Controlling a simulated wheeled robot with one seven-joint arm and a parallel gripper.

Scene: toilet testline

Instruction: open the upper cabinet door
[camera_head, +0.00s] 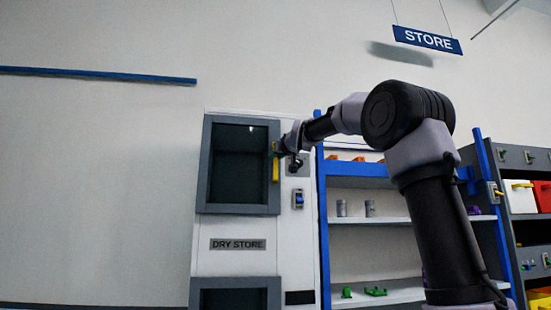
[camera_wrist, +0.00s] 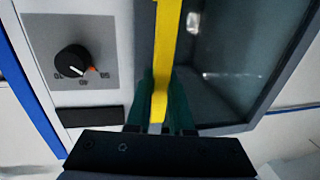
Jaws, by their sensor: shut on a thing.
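The upper cabinet door (camera_head: 241,160) is a dark glass panel in a grey frame on the white dry store cabinet. It looks shut against the cabinet front. A yellow upright bar handle (camera_head: 276,169) is on its right side. My gripper (camera_head: 279,150) is at the upper part of this handle. In the wrist view, the green fingers of my gripper (camera_wrist: 161,98) are closed around the yellow handle (camera_wrist: 167,38), one on each side. The door's glass (camera_wrist: 232,55) shows to the right there. The fingers hide part of the handle.
A black rotary knob (camera_wrist: 72,61) on a grey plate is beside the handle. A lower cabinet door (camera_head: 236,293) is below the "DRY STORE" label (camera_head: 238,244). Blue shelving (camera_head: 357,169) with cans stands right of the cabinet.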

